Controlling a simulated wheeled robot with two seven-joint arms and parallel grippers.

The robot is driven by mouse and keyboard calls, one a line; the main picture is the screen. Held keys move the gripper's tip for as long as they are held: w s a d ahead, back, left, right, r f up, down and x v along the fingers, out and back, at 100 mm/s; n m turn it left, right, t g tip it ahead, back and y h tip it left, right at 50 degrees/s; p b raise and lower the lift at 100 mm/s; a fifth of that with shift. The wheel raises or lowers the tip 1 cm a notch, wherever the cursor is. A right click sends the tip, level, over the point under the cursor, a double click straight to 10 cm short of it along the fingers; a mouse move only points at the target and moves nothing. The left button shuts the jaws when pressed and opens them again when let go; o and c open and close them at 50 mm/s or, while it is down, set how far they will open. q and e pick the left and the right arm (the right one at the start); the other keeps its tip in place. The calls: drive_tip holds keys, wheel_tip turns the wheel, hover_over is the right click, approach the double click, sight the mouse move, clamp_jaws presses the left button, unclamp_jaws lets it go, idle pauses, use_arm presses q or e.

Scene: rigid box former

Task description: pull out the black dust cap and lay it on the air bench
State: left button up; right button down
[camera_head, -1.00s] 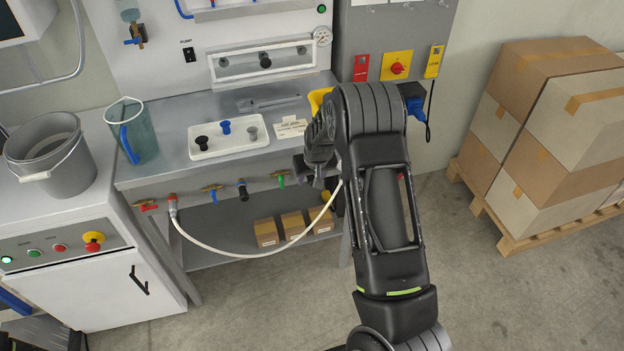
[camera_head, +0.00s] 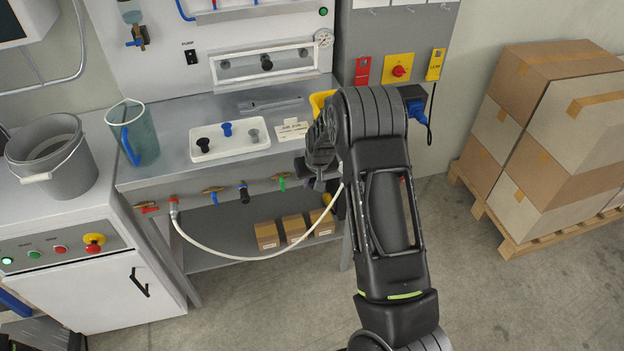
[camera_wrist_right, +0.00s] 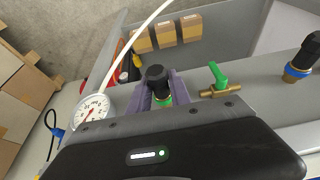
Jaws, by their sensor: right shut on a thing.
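A black dust cap (camera_wrist_right: 157,74) with a green collar below it shows between the fingers of my right gripper (camera_wrist_right: 160,92) in the right wrist view. The gripper is shut on it. In the head view my right gripper (camera_head: 318,172) is at the front edge of the air bench (camera_head: 180,172), at the right end of its row of fittings. My arm hides the cap there. I cannot tell whether the cap is still seated in its port.
A white tray (camera_head: 233,150) with black, blue and grey plugs lies on the bench, with a small card (camera_head: 292,130) beside it. A green-handled valve (camera_wrist_right: 218,78) is close to my gripper. A white hose (camera_head: 250,258) hangs in front. Bare bench top shows left of the tray.

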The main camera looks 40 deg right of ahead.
drive_tip(key=shift+s+a, duration=0.2)
drive_tip(key=shift+s, duration=0.4)
idle(0.5)
drive_tip(key=s, duration=0.1)
drive_tip(key=s+a, duration=0.1)
drive_tip(key=s, duration=0.1)
drive_tip(key=shift+a+p, duration=0.1)
drive_tip(key=shift+p, duration=0.25)
idle(0.8)
drive_tip(key=s+a+r, duration=0.2)
drive_tip(key=s+a, duration=0.2)
drive_tip(key=s, duration=0.1)
drive_tip(key=w+a+r+n+y, duration=0.1)
drive_tip(key=w+a+r+n, duration=0.2)
drive_tip(key=a+r, duration=1.2)
drive_tip(key=a, duration=0.3)
drive_tip(key=shift+a+r+n, duration=0.15)
drive_tip(key=shift+a+n, duration=0.1)
drive_tip(key=shift+n, duration=0.15)
